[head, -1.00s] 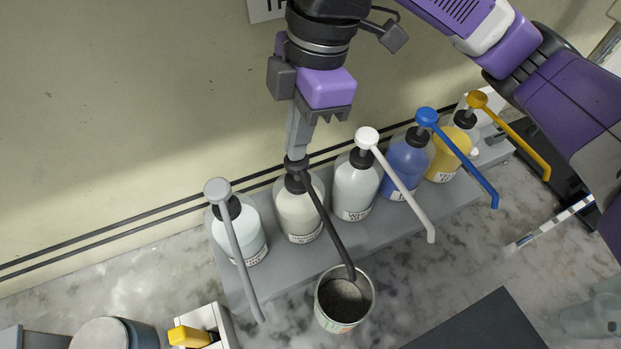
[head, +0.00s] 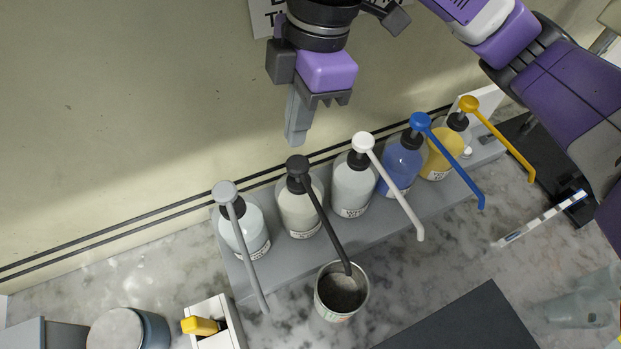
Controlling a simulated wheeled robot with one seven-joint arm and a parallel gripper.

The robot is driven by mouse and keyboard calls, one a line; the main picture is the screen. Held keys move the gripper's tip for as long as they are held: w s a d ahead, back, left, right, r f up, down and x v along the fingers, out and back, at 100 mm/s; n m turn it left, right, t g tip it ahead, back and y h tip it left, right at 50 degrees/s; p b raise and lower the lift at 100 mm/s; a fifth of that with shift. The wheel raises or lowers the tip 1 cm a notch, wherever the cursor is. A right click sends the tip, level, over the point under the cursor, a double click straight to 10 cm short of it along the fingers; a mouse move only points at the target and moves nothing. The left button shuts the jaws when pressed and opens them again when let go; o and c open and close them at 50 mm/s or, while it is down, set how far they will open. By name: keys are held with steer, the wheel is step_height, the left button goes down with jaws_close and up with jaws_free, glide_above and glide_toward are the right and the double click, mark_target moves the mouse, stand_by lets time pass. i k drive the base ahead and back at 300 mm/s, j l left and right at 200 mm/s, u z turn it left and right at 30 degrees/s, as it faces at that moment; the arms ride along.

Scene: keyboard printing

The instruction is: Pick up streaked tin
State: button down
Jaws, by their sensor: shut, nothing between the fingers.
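The tin (head: 335,309) is a small open can with dark grey contents and a label on its side. It stands upright on the marble counter in front of the pump bottles. The spout of the dark-topped pump bottle (head: 300,212) reaches over its mouth. Streaks on the tin are too small to make out. My gripper (head: 296,136) is shut and empty, pointing down above and behind the dark pump head, apart from it and well away from the tin.
Several pump bottles stand in a row on a grey rack (head: 385,216) along the wall, their long spouts jutting forward. A dark mat (head: 455,322) lies right of the tin. A white box with a yellow-handled tool (head: 200,326) and a round-lidded container (head: 118,332) stand at front left.

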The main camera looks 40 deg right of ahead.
mark_target(338, 296)
steer(key=k, duration=1)
